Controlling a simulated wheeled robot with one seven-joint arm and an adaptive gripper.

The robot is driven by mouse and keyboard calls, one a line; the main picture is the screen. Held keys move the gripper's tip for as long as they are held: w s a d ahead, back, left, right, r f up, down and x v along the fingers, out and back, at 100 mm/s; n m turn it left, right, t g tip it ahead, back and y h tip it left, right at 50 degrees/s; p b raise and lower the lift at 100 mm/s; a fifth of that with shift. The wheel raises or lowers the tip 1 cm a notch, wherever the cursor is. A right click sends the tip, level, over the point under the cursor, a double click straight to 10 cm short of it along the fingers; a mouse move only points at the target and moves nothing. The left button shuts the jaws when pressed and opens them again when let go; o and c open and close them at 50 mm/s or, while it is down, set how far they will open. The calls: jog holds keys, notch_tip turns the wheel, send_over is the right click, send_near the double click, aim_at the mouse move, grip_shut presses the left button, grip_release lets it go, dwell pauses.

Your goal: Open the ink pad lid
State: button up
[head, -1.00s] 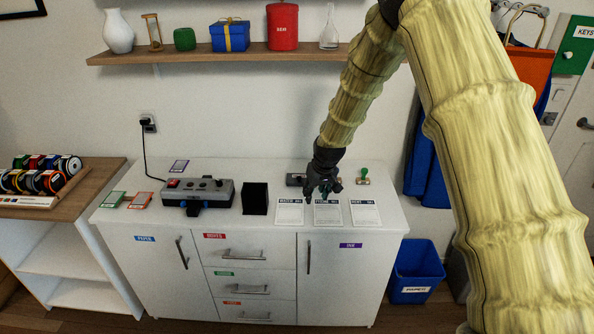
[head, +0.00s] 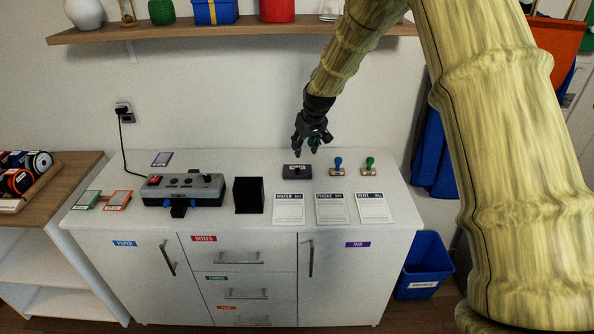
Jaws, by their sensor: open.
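The ink pad (head: 298,171) is a small dark box with a knob on its lid, on the white cabinet top behind the left of three papers. Its lid looks closed. My gripper (head: 314,149) is open and empty, pointing down above and slightly right of the pad. It looks apart from the pad, though the exact gap is hard to tell.
A blue-handled stamp (head: 338,166) and a green-handled stamp (head: 369,166) stand right of the pad. Papers (head: 331,208) lie in front. A black box (head: 248,195) and a grey machine (head: 184,190) stand left. A wooden shelf (head: 150,31) hangs above.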

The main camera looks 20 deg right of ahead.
aim_at(298, 169)
jog(key=shift+p+x, duration=0.45)
jog(key=shift+x, duration=6)
jog(key=shift+w+d, duration=0.1)
grip_shut()
